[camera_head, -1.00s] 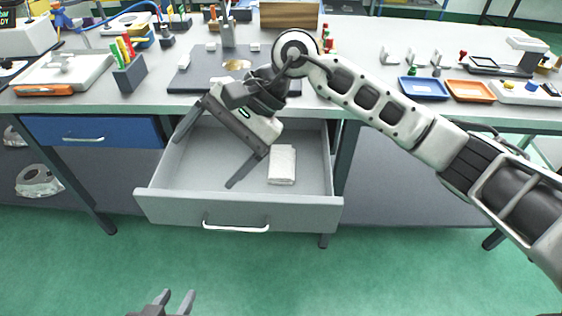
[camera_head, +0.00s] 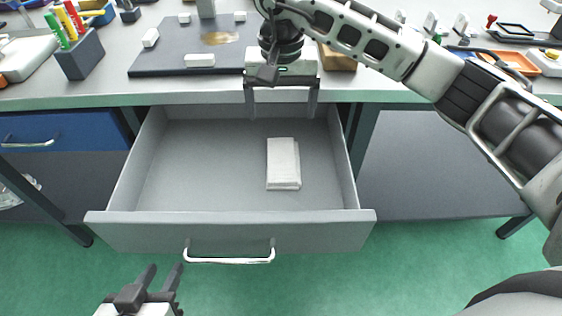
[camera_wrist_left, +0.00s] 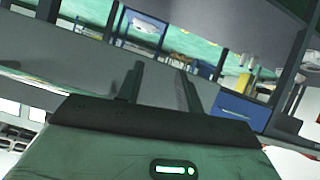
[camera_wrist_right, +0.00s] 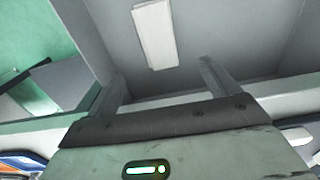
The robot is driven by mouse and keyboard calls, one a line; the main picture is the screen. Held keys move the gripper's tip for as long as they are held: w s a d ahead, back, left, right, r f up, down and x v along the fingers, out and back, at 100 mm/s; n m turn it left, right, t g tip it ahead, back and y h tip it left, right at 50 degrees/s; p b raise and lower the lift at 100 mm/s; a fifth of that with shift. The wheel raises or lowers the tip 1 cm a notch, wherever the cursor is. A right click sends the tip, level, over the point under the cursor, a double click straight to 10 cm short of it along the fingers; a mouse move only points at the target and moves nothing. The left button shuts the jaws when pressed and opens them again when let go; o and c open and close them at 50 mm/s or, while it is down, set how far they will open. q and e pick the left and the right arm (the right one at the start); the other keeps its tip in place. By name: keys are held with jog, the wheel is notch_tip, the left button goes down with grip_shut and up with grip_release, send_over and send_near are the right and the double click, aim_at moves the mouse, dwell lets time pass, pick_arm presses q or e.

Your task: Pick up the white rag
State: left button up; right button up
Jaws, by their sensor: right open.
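The white rag (camera_head: 283,164) lies folded flat on the floor of the open grey drawer (camera_head: 190,235), right of its middle. It also shows in the right wrist view (camera_wrist_right: 155,34), beyond the fingertips. My right gripper (camera_head: 282,112) hangs over the back of the drawer by the table edge, fingers pointing down, open and empty, apart from the rag. My left gripper (camera_head: 165,278) is low in front of the drawer, left of its handle (camera_head: 229,260). Its two fingers are apart with nothing between them, as the left wrist view (camera_wrist_left: 160,75) also shows.
The table edge (camera_head: 60,103) runs above the drawer. On the table are a dark plate (camera_head: 160,62) with white blocks, a pen holder (camera_head: 80,55) and an orange tray (camera_head: 512,62). A closed blue drawer (camera_head: 60,135) is at the left. The drawer around the rag is clear.

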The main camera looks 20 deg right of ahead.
aim_at(283, 157)
notch_tip(283, 157, down, 13)
jog(key=shift+s+d+f, duration=0.1)
jog(key=shift+s+f, duration=0.05)
jog(key=c, duration=1.1)
